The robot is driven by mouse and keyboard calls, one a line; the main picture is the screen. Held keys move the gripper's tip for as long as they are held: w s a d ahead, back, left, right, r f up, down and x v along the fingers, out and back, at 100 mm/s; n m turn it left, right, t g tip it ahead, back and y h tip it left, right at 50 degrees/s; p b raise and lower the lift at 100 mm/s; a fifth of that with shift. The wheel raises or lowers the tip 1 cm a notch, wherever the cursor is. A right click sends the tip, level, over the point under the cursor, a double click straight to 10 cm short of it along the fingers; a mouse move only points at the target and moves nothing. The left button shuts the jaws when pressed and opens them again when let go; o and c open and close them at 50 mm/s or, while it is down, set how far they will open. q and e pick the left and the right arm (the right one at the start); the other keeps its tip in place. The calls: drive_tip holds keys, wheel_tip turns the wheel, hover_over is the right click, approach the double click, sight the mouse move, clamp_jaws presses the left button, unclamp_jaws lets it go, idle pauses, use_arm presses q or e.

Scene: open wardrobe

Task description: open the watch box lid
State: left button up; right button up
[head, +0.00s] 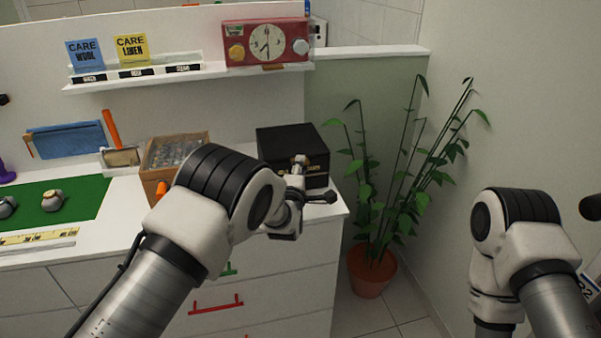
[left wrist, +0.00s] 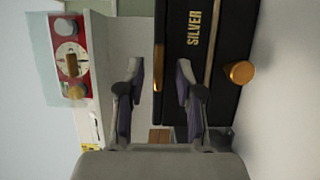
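A black box (head: 283,139) with gold lettering stands at the right end of the white counter. In the left wrist view the black box (left wrist: 196,75) shows the word SILVER, a gold line and a round gold knob (left wrist: 240,72). A small brown-gold tab (left wrist: 158,65) is at its edge. My left gripper (head: 316,178) is at the box's front. In the wrist view its fingers (left wrist: 158,85) are apart, one overlapping the box; contact cannot be told. My right gripper is out of view.
A wooden box with a clear top (head: 178,152) stands left of the black box. A red clock device (head: 266,43) sits on the shelf (head: 130,80) above. A potted plant (head: 373,272) stands right of the counter. A green mat (head: 80,205) lies at left.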

use_arm(q)
drive_tip(key=shift+w, duration=0.9)
drive_tip(key=shift+s+r, duration=0.1)
clamp_jaws()
